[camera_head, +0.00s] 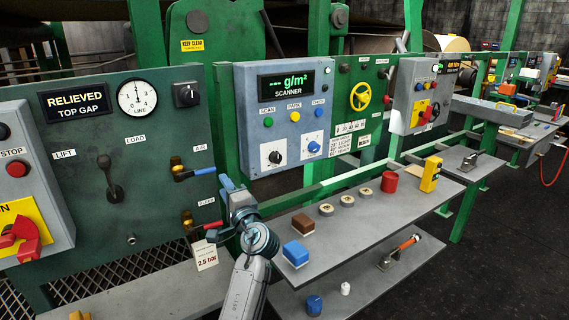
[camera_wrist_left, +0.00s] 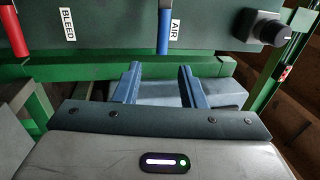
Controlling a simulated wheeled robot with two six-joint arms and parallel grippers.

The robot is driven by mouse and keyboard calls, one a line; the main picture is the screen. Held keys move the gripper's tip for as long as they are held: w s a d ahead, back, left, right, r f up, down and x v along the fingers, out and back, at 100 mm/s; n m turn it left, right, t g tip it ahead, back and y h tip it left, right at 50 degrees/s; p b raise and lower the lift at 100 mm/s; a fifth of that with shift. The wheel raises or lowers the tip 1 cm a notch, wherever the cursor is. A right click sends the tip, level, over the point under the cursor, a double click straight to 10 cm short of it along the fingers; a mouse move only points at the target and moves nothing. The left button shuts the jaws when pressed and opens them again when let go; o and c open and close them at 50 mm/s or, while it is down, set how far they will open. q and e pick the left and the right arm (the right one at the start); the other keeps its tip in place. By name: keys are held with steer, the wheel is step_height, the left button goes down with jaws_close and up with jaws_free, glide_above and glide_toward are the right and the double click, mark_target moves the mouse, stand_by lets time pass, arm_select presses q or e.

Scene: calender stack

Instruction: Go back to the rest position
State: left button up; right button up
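My left gripper (camera_head: 226,184) is raised in front of the green panel, just right of the blue AIR handle (camera_head: 201,172) and above the red BLEED handle (camera_head: 213,225). In the left wrist view my left gripper (camera_wrist_left: 162,85) has its two blue-grey fingers apart, with nothing between them. The AIR handle (camera_wrist_left: 163,32) and the BLEED handle (camera_wrist_left: 14,30) show beyond the fingers there. The fingers look clear of both handles. My right gripper is in neither view.
A grey shelf (camera_head: 335,228) on the right holds a blue block (camera_head: 295,253), a brown block (camera_head: 303,224), several rings, a red cup (camera_head: 389,182) and a yellow device (camera_head: 430,174). The scanner box (camera_head: 290,115) stands behind. Dark floor (camera_head: 510,240) at right is clear.

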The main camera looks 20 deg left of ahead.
arm_select(q)
steer(key=s+a+f+n+g+h, duration=0.1)
steer(key=s+f+n+g+h, duration=0.5)
steer(key=s+f, duration=1.45)
steer(key=s+d+f+n+g+h, duration=0.15)
steer(key=s+d+f+h, duration=0.3)
steer(key=s, duration=0.65)
steer(key=s+d+f+g+h, duration=0.2)
steer(key=s+d+f+h, duration=0.25)
steer(key=s, duration=0.65)
step_height(320, 180, down, 27)
steer(key=a+g, duration=0.1)
steer(key=a, duration=0.1)
steer(key=s+f, duration=0.6)
steer(key=f, duration=0.3)
steer(key=s+a+f+g, duration=0.1)
steer(key=s+f, duration=0.5)
steer(key=f, duration=0.3)
steer(key=shift+s+a+f+y, duration=0.2)
steer(key=shift+s+f+y, duration=0.1)
steer(key=shift+f, duration=0.1)
